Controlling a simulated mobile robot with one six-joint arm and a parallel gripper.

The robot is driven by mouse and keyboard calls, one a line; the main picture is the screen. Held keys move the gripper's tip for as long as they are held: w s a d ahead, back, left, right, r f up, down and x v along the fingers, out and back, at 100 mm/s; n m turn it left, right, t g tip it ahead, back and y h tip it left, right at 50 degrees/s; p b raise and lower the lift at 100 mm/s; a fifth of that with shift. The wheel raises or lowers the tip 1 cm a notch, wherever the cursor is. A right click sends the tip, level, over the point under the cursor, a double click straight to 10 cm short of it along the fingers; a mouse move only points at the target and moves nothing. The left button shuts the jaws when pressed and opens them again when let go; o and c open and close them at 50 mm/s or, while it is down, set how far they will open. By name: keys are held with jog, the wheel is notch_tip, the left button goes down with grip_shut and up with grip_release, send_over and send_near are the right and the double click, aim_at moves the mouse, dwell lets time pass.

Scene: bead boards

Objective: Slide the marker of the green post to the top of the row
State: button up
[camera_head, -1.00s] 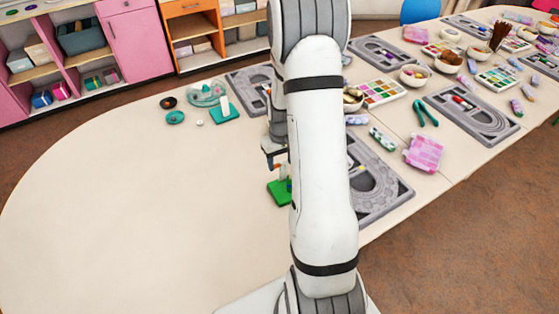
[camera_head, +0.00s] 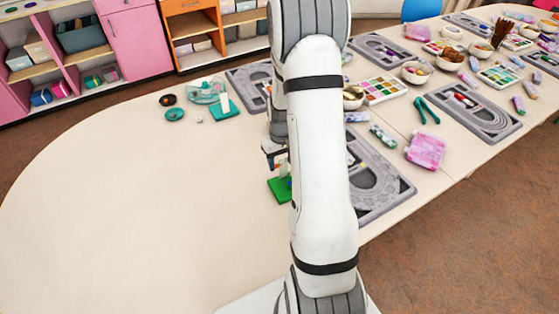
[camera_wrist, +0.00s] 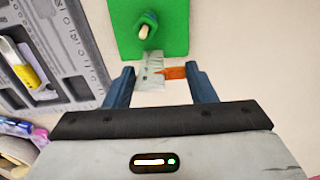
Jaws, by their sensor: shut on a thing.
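The green post has a flat green base (camera_head: 279,188) on the table beside my arm. In the wrist view its base (camera_wrist: 176,30) is at the top centre, carrying a blue bead (camera_wrist: 149,18) on a pale peg. Its white upright (camera_wrist: 152,68) rises between my fingers, with an orange marker (camera_wrist: 173,72) on its right side. My gripper (camera_wrist: 161,82) is shut on the marker, with a blue finger on either side. In the head view my gripper (camera_head: 272,155) is beside the upright, partly hidden by my arm. The row's top is not clearly shown.
A grey bead board (camera_head: 385,190) lies right of the green base, partly behind my arm. A teal base (camera_head: 225,111) with a white upright and small dishes (camera_head: 174,114) stand farther back. The table's left side is clear.

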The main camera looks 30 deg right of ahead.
jog(key=shift+f, duration=0.2)
jog(key=o, duration=1)
jog(key=shift+r, duration=0.1)
jog(key=s+a+r+t, duration=0.1)
jog(key=s+a+r, duration=0.3)
jog(key=r, duration=0.5)
jog(key=s+a+r, duration=0.3)
jog(key=a+r, duration=0.2)
jog(key=r, duration=0.5)
jog(key=s+a+r, duration=0.1)
jog(key=s+a, duration=0.1)
jog(key=s, duration=0.2)
jog(key=s+a+r+t, duration=0.1)
jog(key=s+a+r, duration=0.1)
jog(key=s, duration=0.2)
jog(key=s+a+r+t+b, duration=0.1)
jog(key=s+a+r, duration=0.1)
jog(key=s, duration=0.2)
jog(key=shift+a, duration=0.1)
